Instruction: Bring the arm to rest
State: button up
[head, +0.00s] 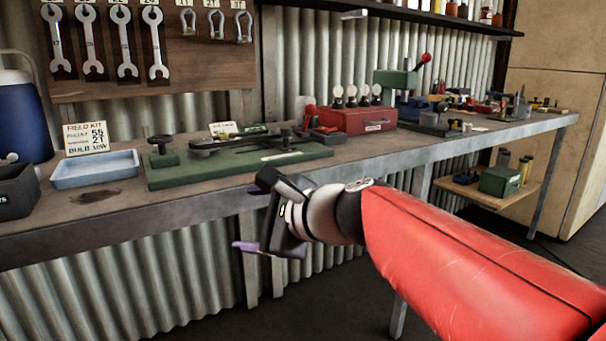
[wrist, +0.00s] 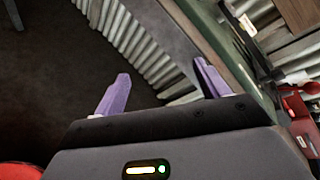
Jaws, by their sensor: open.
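My gripper (head: 252,218) is in front of the workbench's front edge, at about the height of the bench top. My arm in its red sleeve reaches in from the lower right of the head view. In the wrist view my gripper (wrist: 160,88) shows two purple fingers spread wide apart, with nothing between them. Beyond the fingers are dark floor and corrugated metal. The head view shows one purple fingertip clearly; the other is partly hidden by the gripper's body.
The workbench (head: 225,194) runs along the corrugated wall. It bears a blue tray (head: 95,170), a green base plate (head: 225,172) with a black tool, and a red box (head: 357,120). Wrenches hang on a board (head: 205,60) above. A lower shelf (head: 470,190) is at the right. Floor in front is clear.

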jog(key=s+d+f+n+g+h, duration=0.1)
jog(key=s+d+f+n+h, duration=0.4)
jog(key=d, duration=0.6)
jog(key=s+d+f+n+g+h, duration=0.2)
jog(key=s+d+f+n+h, duration=0.4)
jog(key=s+d+f+n, duration=0.4)
notch_tip(320, 180, down, 4)
jog(key=shift+s+d+f+n, duration=0.1)
jog(key=shift+s+d+n, duration=0.2)
jog(key=shift+s+d, duration=0.8)
jog(key=shift+a, duration=0.1)
